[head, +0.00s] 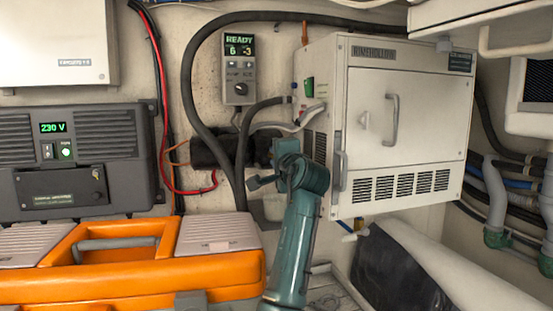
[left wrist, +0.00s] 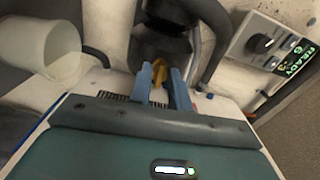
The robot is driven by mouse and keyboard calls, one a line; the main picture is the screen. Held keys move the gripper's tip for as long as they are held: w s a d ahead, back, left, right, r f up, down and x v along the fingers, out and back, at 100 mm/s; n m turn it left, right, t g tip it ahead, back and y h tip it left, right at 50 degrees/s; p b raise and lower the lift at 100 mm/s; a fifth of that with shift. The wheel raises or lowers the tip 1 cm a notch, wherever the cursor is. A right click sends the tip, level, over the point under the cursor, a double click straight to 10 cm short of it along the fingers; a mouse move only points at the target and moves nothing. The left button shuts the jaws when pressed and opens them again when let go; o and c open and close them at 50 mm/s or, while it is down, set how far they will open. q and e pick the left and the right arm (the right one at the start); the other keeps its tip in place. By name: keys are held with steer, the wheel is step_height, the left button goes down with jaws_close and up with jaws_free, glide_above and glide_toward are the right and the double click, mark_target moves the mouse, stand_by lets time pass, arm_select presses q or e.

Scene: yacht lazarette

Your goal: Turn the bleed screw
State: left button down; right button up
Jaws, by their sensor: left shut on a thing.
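In the left wrist view the bleed screw (left wrist: 158,70) is a small brass-yellow piece in front of a dark round body. My left gripper (left wrist: 161,82) has its two blue-grey fingers closed on either side of it, shut on it. In the head view my teal left arm comes up from the bottom middle, and its gripper end (head: 266,151) is in front of the dark fitting on the wall. The fingertips and the screw are hidden there. My right gripper is in neither view.
A control box reading READY (head: 239,65) hangs just above. A white cabinet (head: 400,115) stands close on the right. A dark hose (head: 189,85) loops around the left. An orange toolbox (head: 100,270) and a 230 V unit (head: 75,160) are at left. A pale cup-like thing (left wrist: 45,50) shows in the wrist view.

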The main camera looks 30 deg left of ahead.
arm_select(q)
steer(key=n+b, duration=0.1)
steer(key=n, duration=0.4)
steer(key=n+b, duration=0.2)
steer(key=n, duration=0.4)
steer(key=n+b, duration=0.1)
steer(key=n, duration=0.4)
steer(key=shift+w+d+f+n+b, duration=0.1)
steer(key=shift+w+f+n+b, duration=0.05)
steer(key=shift+f+n+b, duration=0.2)
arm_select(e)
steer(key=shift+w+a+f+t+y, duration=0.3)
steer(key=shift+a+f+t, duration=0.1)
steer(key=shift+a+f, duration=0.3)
arm_select(q)
steer(key=shift+n, duration=0.35)
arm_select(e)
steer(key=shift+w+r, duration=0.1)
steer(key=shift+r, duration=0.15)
arm_select(q)
steer(key=c, duration=1.3)
jaws_free()
steer(key=shift+r, duration=0.15)
